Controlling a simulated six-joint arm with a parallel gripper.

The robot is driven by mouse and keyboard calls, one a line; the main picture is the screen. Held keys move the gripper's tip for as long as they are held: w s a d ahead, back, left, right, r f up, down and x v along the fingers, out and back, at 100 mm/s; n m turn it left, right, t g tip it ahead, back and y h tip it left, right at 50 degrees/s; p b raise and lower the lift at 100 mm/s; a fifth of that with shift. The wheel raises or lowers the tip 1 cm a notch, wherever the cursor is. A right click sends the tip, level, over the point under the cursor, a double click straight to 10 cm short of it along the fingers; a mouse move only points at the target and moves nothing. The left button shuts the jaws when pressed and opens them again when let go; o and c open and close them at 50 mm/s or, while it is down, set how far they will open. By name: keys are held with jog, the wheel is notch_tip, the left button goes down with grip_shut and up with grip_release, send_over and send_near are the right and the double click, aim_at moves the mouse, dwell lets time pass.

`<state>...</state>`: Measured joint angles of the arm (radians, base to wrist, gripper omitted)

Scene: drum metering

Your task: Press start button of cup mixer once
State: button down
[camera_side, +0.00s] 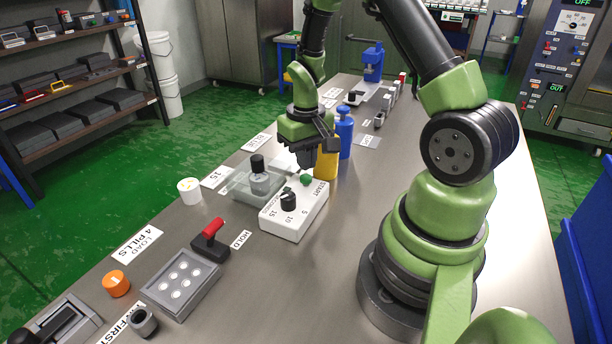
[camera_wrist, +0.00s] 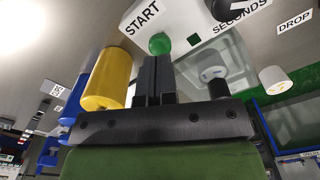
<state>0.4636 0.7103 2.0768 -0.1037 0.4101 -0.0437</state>
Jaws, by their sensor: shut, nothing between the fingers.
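The white control box (camera_side: 292,220) of the mixer stands on the table, with a black dial (camera_side: 288,199) marked 5, 10 and 15. Its green start button (camera_side: 306,180) is at the far end beside the word START. The button also shows in the wrist view (camera_wrist: 159,43), just beyond my fingertips. My gripper (camera_side: 305,166) is shut and empty, pointing down close over the button. I cannot tell whether the fingertips touch it.
A yellow bottle (camera_side: 327,162) stands right beside my gripper, with a blue bottle (camera_side: 344,134) behind it. A red-handled tool (camera_side: 211,240) and a grey tray (camera_side: 181,284) are nearer the front. The table's right side is clear.

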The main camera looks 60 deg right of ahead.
aim_at(306, 177)
jog(key=shift+f, duration=0.3)
jog(key=shift+f, duration=1.25)
jog(key=shift+r, duration=3.55)
